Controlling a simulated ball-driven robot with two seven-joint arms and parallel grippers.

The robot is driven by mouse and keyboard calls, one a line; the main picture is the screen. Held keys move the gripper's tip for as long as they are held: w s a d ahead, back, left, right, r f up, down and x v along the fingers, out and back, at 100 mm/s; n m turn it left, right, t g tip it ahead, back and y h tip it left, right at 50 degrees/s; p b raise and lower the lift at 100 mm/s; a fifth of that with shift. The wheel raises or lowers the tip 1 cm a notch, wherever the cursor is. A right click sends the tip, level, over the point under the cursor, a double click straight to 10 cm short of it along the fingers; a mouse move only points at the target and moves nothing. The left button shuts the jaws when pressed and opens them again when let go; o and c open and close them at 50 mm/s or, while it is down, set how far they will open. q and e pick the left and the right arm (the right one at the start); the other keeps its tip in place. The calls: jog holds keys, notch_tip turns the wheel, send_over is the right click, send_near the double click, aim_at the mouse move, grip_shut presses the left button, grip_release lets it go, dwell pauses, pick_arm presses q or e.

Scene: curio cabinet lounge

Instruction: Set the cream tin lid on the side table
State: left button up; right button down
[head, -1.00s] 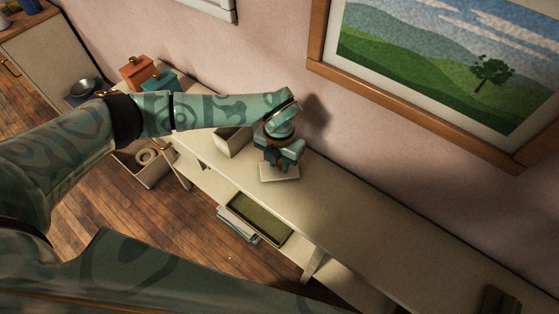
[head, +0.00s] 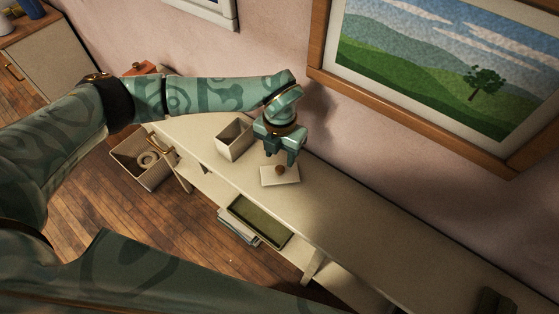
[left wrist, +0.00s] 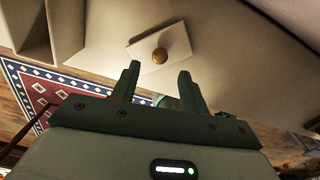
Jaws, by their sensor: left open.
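The cream tin lid (head: 287,176) is a pale flat square with a round brown knob. It lies on the long cream side table (head: 340,213). My left gripper (head: 282,163) is open and empty just above and behind the lid, pointing down. In the left wrist view the lid (left wrist: 143,47) lies beyond the tips of the open left gripper (left wrist: 158,72), with its knob clear of both fingers. An open cream box, likely the tin (head: 234,139), stands on the table to the left of the lid. My right gripper does not show.
A green tray (head: 260,221) sits on the shelf below the table. A basket (head: 140,170) stands on the wood floor at the left. The wall with a framed landscape (head: 440,70) runs behind. The table top right of the lid is largely clear.

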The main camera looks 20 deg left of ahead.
aim_at(280, 169)
pick_arm(q)
notch_tip(280, 169, up, 6)
jog(key=shift+p, duration=0.4)
jog(key=shift+r, duration=0.1)
dwell(1.3)
